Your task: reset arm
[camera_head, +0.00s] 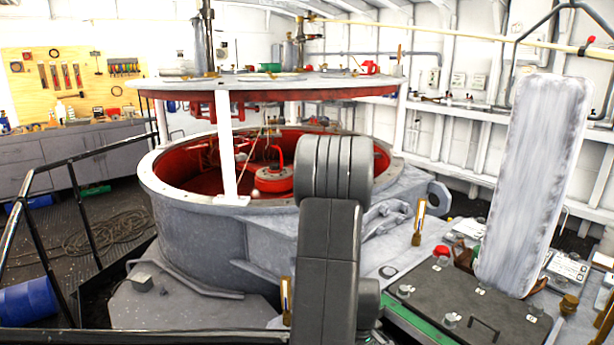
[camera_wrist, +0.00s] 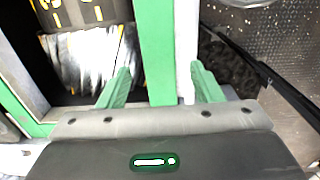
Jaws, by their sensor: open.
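My gripper (camera_wrist: 161,68) shows in the wrist view as two green fingers set well apart. It is open. A green bar (camera_wrist: 156,45) with a pale strip along its right side runs between the fingers in the picture. I cannot tell how far below the fingers it lies, and nothing appears pinched. In the head view my dark grey arm (camera_head: 325,265) stands folded upright in front of the large round grey housing (camera_head: 205,235). My gripper is not visible in that view.
The housing has a red interior and a raised round top (camera_head: 270,84) on white posts. A dark panel with knobs (camera_head: 465,300) and a tall pale slab (camera_head: 535,180) stand at right. Black railings (camera_head: 80,190) and a blue barrel (camera_head: 30,302) are at left.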

